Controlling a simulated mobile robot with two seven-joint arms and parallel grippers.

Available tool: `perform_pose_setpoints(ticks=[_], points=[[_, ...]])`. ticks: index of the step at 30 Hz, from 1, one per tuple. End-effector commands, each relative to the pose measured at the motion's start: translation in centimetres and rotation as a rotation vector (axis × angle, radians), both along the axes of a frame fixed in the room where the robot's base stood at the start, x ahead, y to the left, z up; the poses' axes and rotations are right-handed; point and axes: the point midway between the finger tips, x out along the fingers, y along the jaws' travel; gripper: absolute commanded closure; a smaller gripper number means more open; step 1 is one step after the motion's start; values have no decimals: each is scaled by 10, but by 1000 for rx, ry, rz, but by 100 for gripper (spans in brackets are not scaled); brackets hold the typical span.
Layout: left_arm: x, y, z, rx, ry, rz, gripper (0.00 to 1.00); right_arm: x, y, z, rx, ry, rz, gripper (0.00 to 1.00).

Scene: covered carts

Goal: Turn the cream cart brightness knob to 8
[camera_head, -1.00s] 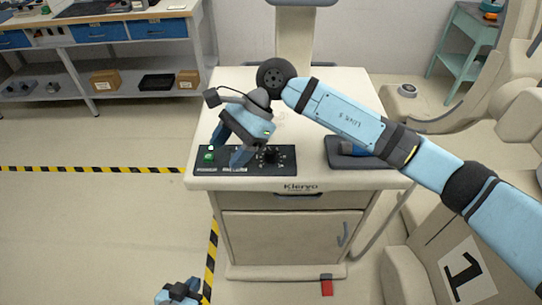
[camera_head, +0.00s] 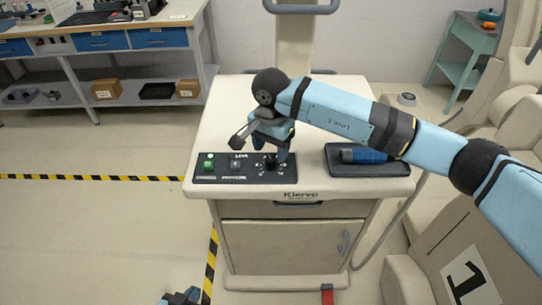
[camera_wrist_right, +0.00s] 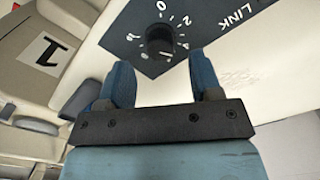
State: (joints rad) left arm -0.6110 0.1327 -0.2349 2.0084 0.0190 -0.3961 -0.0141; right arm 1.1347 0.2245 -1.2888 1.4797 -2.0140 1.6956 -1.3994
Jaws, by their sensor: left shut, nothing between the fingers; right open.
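The cream cart (camera_head: 230,130) has a dark control panel (camera_head: 220,178) at its front left. The black brightness knob (camera_head: 270,163) sits at the panel's right, partly hidden by my gripper. In the right wrist view the knob (camera_wrist_right: 160,40) shows with numerals around it, including 0 and 2; its pointer setting is unclear. My right gripper (camera_head: 272,158) points down over the knob. In the wrist view its open fingers (camera_wrist_right: 162,75) stand either side of the knob's line, with the knob seen just beyond the tips; contact is not clear. My left gripper (camera_head: 181,297) is low at the bottom edge, shut and empty.
A green button (camera_head: 209,162) and a "LINK" switch (camera_head: 237,163) lie left of the knob on the panel. A dark tray (camera_head: 385,169) with a blue object (camera_head: 362,156) sits to the right on the cart top. A workbench (camera_head: 130,60) stands at the back left.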

Motion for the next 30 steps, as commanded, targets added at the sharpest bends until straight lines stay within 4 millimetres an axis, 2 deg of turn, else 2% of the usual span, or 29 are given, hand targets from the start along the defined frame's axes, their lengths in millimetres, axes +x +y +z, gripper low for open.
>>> perform_pose_setpoints(ticks=[3,7,19,25,26,30], points=[[0,1,2,3,-2,-1,100,-1,0,-19,0,2,-1,42],[-1,1,2,6,-1,-2,100,0,0,-33,1,2,0,42],[-2,2,0,8,3,-4,100,0,0,-40,1,0,0,42],[-2,2,0,9,4,-4,100,0,0,-40,1,0,0,87],[-2,2,0,9,4,-4,100,0,0,-40,1,0,0,91],[-2,2,-1,9,4,-4,100,0,1,-40,1,0,-2,91]])
